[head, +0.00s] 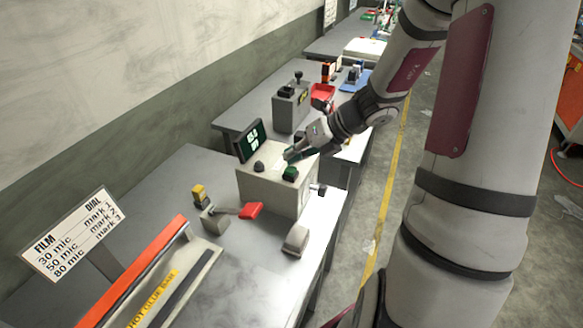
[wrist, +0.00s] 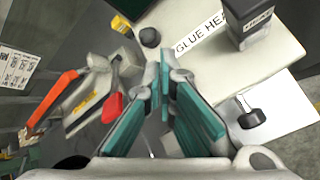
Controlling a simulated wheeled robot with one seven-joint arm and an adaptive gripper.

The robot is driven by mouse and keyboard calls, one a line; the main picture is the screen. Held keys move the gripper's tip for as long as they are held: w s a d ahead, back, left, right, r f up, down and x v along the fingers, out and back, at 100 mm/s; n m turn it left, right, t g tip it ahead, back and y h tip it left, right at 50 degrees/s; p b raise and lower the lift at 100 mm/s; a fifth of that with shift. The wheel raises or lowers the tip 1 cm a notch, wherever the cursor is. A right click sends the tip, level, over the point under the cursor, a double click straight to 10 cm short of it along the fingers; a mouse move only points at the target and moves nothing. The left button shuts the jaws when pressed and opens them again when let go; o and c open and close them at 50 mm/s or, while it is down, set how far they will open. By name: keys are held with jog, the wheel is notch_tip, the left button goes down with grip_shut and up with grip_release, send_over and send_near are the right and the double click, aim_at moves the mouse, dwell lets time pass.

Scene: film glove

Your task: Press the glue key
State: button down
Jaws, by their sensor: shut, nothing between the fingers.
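The pale control box (head: 262,190) stands on the grey bench in the middle of the head view. The key's own wording is not readable. In the wrist view the box top (wrist: 205,62) carries a strip reading "GLUE HEA", partly cut off, with the round knob (wrist: 150,37) at its left end. I cannot pick out the green key there.
A dark display (head: 249,140) stands at the box's back. A red-handled lever (head: 250,210), a yellow-topped part (head: 199,190) and the orange hot glue bar (head: 150,265) are nearer. A grey machine (head: 290,106) stands on the bench beyond. A dial sign (head: 73,233) is at left.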

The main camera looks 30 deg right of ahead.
aim_at(292, 167)
jog(key=shift+s+r+p, duration=0.15)
jog(key=shift+r+p, duration=0.75)
jog(key=shift+r, duration=0.25)
jog(key=shift+r+p, duration=1.1)
jog(key=shift+r, duration=0.7)
